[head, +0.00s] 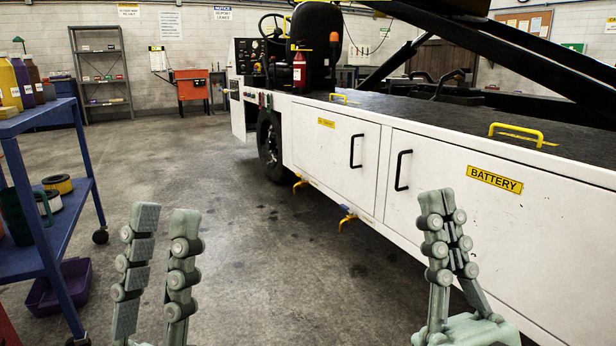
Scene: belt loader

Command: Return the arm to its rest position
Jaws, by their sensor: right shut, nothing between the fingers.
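My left gripper (165,222) is at the lower left of the head view, fingers pointing up. Its two pale green jointed fingers stand apart with floor showing between them, and it is empty. My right gripper (445,205) is at the lower right, in front of the white belt loader (335,152). Its fingers are together and hold nothing. The rest of both arms is mostly out of view.

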